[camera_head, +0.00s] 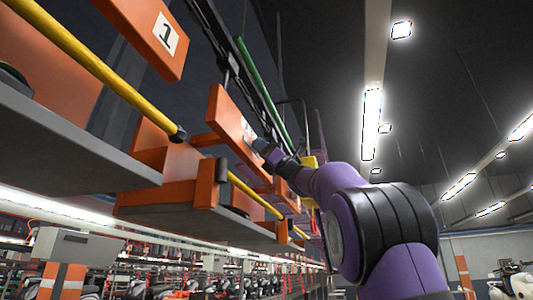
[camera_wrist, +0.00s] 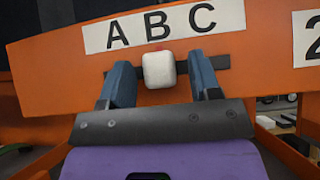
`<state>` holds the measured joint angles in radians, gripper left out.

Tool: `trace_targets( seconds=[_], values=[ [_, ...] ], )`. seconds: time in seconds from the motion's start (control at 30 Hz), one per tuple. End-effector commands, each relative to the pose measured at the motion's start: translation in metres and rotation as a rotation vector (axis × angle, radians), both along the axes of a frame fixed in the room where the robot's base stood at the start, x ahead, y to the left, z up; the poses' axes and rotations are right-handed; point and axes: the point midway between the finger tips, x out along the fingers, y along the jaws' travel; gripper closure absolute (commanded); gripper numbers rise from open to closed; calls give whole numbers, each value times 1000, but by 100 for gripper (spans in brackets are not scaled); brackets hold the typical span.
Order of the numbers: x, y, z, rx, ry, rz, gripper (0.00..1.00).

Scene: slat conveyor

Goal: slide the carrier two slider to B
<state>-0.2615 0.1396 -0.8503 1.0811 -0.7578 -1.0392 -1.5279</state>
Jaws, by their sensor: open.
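The carrier two slider has a pale, rounded square knob (camera_wrist: 159,70) in a dark horizontal slot. A small red mark shows at its top, below the letter B on the white ABC label (camera_wrist: 180,23). My gripper (camera_wrist: 164,82) is open, with one blue-grey finger on each side of the knob and a visible gap on both sides. In the head view, my gripper (camera_head: 259,145) is at the face of the orange carrier two panel (camera_head: 225,112); the knob cannot be made out there.
A plate with a partly cut-off 2 (camera_wrist: 309,38) is at the right of the panel. In the head view, a carrier marked 1 (camera_head: 164,34) hangs nearer. A yellow rail (camera_head: 95,62) and grey shelves (camera_head: 75,140) run along the left. Open space lies right of my arm.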

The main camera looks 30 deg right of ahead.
Motion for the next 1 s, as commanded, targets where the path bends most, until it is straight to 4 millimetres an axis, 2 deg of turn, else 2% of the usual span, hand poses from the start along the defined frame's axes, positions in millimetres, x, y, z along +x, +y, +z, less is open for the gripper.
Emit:
trace_targets(
  seconds=[0.17, 0.6, 0.8, 1.0],
  values=[
    [-9, -8, -9, 4, 1, -1, 43],
    [-50, -40, -63, 2, 0, -1, 43],
    [-59, -46, -74, 0, -1, 1, 43],
    [-60, -46, -76, -1, 0, 1, 43]
  ],
)
